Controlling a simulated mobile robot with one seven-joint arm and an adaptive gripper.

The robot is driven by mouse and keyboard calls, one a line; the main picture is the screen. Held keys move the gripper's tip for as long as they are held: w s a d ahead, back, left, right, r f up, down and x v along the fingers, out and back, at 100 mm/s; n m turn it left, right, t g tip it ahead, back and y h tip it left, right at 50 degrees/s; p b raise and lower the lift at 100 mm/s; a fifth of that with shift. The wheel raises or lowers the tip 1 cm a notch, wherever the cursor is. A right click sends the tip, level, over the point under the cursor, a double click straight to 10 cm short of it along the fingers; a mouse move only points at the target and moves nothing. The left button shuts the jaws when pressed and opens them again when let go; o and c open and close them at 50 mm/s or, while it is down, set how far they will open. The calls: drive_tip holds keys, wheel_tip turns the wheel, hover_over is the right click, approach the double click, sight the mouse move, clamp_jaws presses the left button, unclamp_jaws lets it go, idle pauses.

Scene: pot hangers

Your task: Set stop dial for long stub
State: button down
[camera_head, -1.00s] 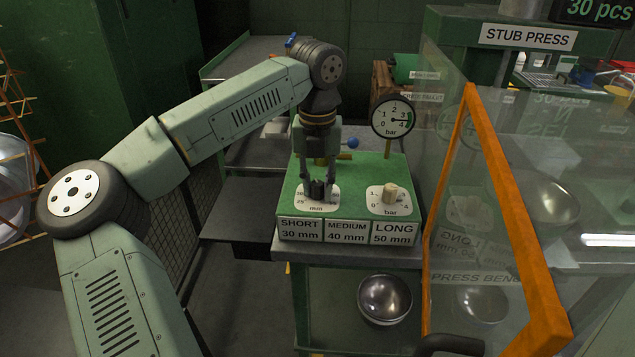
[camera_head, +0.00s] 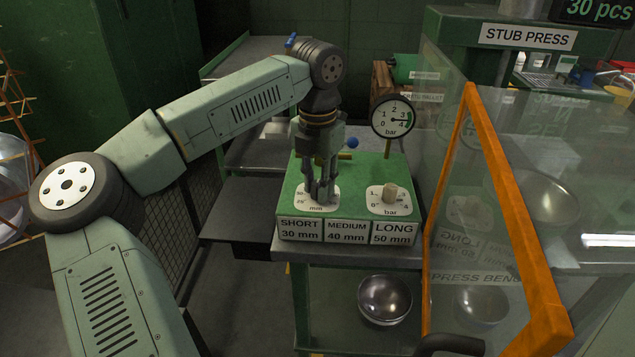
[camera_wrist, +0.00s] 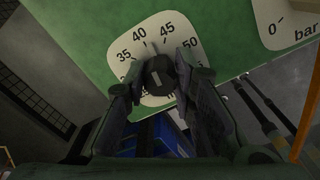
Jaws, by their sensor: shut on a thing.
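The stop dial shows in the wrist view as a dark round knob (camera_wrist: 160,74) on a white scale plate (camera_wrist: 147,34) reading 35, 40, 45 and 50. A pale mark on the knob points roughly toward the 40 to 45 part; the exact reading is unclear. My gripper (camera_head: 321,196) reaches straight down over the mm dial plate (camera_head: 302,200) and is shut on the knob, one finger on each side. In the head view the fingers hide the knob. The label LONG 50 mm (camera_head: 394,233) is on the box front, right of SHORT 30 mm and MEDIUM 40 mm.
A second knob (camera_head: 390,191), on the bar plate, stands right of my gripper. A pressure gauge (camera_head: 392,117) rises behind it. A clear guard with an orange frame (camera_head: 510,205) stands close on the right. A metal bowl (camera_head: 385,299) sits on the shelf below.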

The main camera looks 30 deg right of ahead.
drive_tip(key=m, duration=0.7)
drive_tip(key=shift+p, duration=0.3)
drive_tip(key=m, duration=0.4)
drive_tip(key=shift+m, duration=0.4)
drive_tip(key=shift+s+m+p, duration=0.1)
drive_tip(key=shift+m+p, duration=0.3)
drive_tip(key=shift+m, duration=1.3)
drive_tip(key=c, duration=1.3)
unclamp_jaws()
drive_tip(key=shift+c, duration=0.2)
drive_tip(key=shift+r, duration=0.1)
wheel_tip(320, 180, up, 12)
